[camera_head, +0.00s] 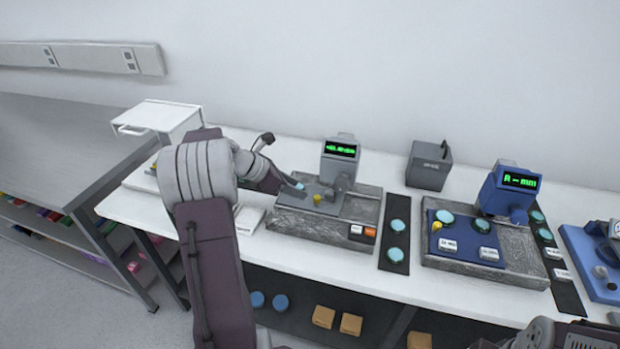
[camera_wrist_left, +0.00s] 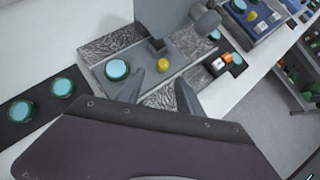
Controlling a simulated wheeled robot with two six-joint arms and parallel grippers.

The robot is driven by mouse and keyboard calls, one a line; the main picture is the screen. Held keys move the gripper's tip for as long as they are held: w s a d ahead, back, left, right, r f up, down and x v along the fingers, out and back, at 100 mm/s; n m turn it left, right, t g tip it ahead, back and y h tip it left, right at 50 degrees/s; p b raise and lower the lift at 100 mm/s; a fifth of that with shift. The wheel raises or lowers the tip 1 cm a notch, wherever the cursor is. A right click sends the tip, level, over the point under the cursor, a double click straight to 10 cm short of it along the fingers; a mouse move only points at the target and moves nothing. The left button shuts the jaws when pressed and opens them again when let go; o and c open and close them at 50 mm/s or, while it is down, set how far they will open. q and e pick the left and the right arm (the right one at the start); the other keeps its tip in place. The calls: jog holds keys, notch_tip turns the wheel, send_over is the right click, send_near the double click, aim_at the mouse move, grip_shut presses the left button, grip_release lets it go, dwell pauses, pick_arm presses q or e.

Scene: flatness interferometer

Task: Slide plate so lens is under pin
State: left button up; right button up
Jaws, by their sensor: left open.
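The grey plate (camera_wrist_left: 140,68) lies on the speckled base (camera_head: 290,227) of the grey instrument (camera_head: 340,156). It carries a teal-topped lens (camera_wrist_left: 117,69) at the left and a yellow knob (camera_wrist_left: 162,64) to its right. In the head view the yellow knob (camera_head: 317,198) shows and the lens (camera_head: 299,186) is partly covered. My left gripper (camera_wrist_left: 160,92) is open and empty, its fingers apart on the near side of the knob. The lens is left of the instrument's measuring head; the pin tip cannot be made out.
A dark mat (camera_wrist_left: 40,108) with two teal discs lies left in the wrist view. Another dark mat (camera_head: 395,263) with two discs and a blue instrument (camera_head: 508,190) stand to the right. A white stand (camera_head: 165,115) is at the left. A dark box (camera_head: 429,166) stands behind.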

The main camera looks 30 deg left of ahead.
aim_at(317, 196)
pick_arm(q)
jog(key=x, duration=0.7)
jog(key=shift+w+d, duration=0.1)
jog(key=shift+d, duration=0.25)
jog(key=shift+w+d+f, duration=0.15)
jog(key=shift+w, duration=0.05)
jog(key=shift+d, duration=0.25)
jog(key=shift+a+f, duration=0.1)
grip_shut()
jog(key=shift+w, duration=0.1)
dwell(0.5)
